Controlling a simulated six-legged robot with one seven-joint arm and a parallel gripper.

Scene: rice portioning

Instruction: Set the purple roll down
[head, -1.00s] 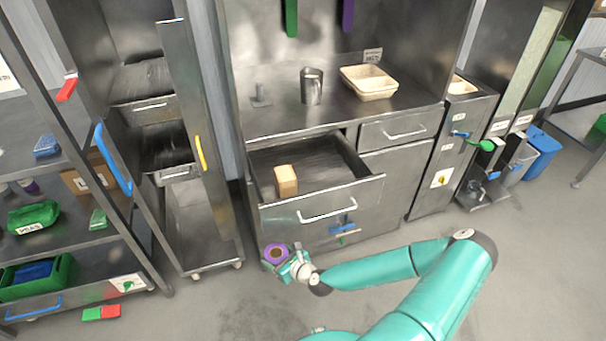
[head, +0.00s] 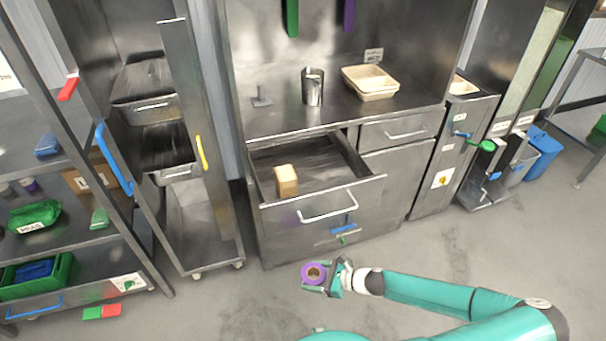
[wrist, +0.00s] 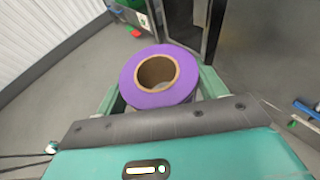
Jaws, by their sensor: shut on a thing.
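The purple roll (head: 314,273) has a brown hollow core. My gripper (head: 318,283) is shut on it and holds it in front of the steel counter unit, over the grey floor. In the wrist view the purple roll (wrist: 160,78) sits between the two green fingers of my gripper (wrist: 160,88), its open core facing the camera. How high the roll is above the floor is hard to tell.
A drawer (head: 320,165) stands open with a tan block (head: 286,180) in it. On the counter (head: 280,120) are a metal cup (head: 312,86) and beige trays (head: 370,82). A shelf rack (head: 90,240) stands at left. The floor (head: 230,300) around the roll is mostly clear.

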